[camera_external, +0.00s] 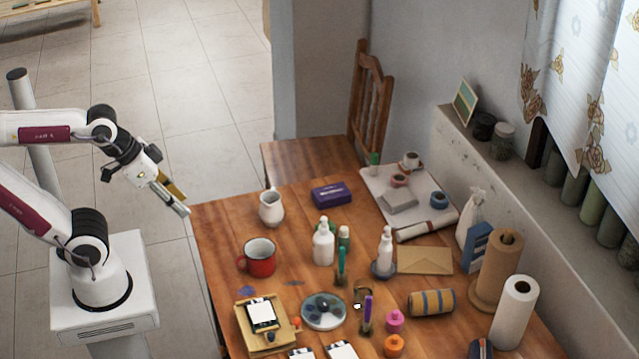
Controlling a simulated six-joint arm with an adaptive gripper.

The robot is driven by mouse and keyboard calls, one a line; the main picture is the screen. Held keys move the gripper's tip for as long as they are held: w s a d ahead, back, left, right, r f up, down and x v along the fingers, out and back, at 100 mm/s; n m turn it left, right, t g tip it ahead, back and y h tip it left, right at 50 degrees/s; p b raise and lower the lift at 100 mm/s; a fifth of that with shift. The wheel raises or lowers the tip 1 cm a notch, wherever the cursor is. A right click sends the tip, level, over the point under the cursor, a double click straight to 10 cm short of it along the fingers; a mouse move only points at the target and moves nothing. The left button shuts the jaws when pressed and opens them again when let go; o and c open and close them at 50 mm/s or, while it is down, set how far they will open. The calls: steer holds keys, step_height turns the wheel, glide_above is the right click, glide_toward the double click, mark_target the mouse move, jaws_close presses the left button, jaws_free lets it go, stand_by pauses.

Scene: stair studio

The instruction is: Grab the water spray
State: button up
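Two white bottles stand upright on the wooden table (222,222). One white bottle (323,245) is broad with a narrow top, near the table's middle. The other white bottle (386,246) is slimmer with a nozzle-like top and stands to its right on a dark round base. I cannot tell for certain which is the water spray. My gripper (184,206) is at the left, near the table's left edge, well apart from both bottles. It points down to the right. Its fingers are too small to tell whether they are open or shut.
A small green-capped bottle (344,237) is right beside the broad bottle. Paper rolls (513,313) stand at the right. The table's far left corner is clear.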

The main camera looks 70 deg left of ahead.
steer(key=w+d+r+n+t+h, duration=0.1)
steer(key=w+d+r+t, duration=0.2)
steer(key=w, duration=0.8)
steer(key=w+d+r+t+h, duration=0.1)
steer(key=w+d+r, duration=0.3)
steer(key=w, duration=0.6)
steer(key=w+d+f+n+t+y, duration=0.2)
steer(key=w+n+t+y, duration=0.15)
steer(key=w, duration=1.45)
steer(key=w+a+f+n+y, duration=0.2)
steer(key=w+f+n+y, duration=0.1)
steer(key=w+f+n, duration=0.15)
steer(key=n+g+y, duration=0.5)
steer(key=g+y, duration=0.2)
steer(key=y, duration=0.6)
glide_above(324, 244)
steer(key=v, duration=0.5)
step_height(324, 244, down, 21)
steer(key=shift+s, duration=0.2)
steer(key=shift+h, duration=0.25)
steer(key=shift+a, duration=0.1)
